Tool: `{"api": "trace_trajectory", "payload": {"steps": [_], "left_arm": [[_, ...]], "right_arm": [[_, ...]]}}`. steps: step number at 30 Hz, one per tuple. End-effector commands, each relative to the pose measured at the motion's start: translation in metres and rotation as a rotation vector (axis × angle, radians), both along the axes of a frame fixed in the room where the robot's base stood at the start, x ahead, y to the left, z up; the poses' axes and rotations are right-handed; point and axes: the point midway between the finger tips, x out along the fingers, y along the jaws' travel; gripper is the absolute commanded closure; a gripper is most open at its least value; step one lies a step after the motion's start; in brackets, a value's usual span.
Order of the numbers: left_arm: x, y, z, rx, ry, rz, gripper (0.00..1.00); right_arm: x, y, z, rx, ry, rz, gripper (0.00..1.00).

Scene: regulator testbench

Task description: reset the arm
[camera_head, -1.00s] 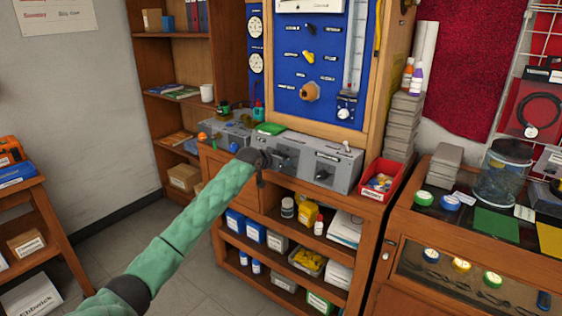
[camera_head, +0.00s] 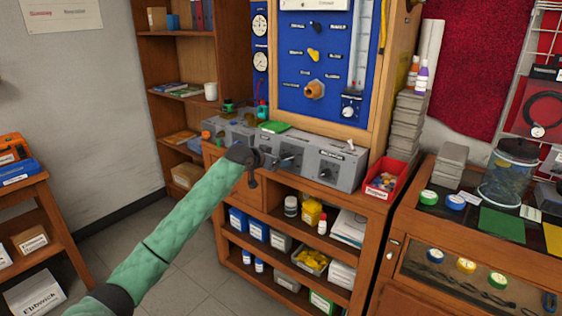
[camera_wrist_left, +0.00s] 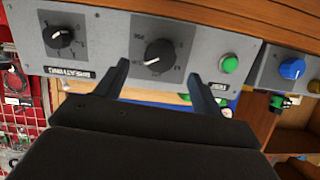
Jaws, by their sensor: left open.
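My left arm, in a green quilted sleeve, reaches in from the lower left in the head view. Its gripper (camera_head: 252,167) is at the front of the grey control box (camera_head: 345,172) on the bench. In the left wrist view the gripper (camera_wrist_left: 160,78) is open, with nothing between its fingers. Two black knobs, one at the left (camera_wrist_left: 60,37) and one beyond the fingertips (camera_wrist_left: 159,53), show on the grey panel there. A green button (camera_wrist_left: 229,63) sits on the right. I cannot tell whether the fingertips touch the panel. My right gripper is in neither view.
A blue gauge board (camera_head: 322,55) stands behind the box. A red bin (camera_head: 384,178) is to its right, and a glass-topped cabinet (camera_head: 455,235) beyond. A blue knob (camera_wrist_left: 292,69) is on a neighbouring unit. Open floor (camera_head: 190,255) lies left of the bench.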

Motion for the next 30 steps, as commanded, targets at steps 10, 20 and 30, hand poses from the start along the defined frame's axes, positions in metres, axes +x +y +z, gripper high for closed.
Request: {"api": "trace_trajectory", "payload": {"steps": [10,20,30], "left_arm": [[-0.012,0.007,0.006,-0.001,0.0,0.0,0.32],[-0.014,0.01,-0.002,0.028,0.036,0.005,0.32],[-0.043,0.021,0.015,0.224,0.066,0.058,0.32]], "right_arm": [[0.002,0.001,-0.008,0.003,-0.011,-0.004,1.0],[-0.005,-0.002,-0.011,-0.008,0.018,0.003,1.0],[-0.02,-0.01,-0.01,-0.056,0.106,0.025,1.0]]}}
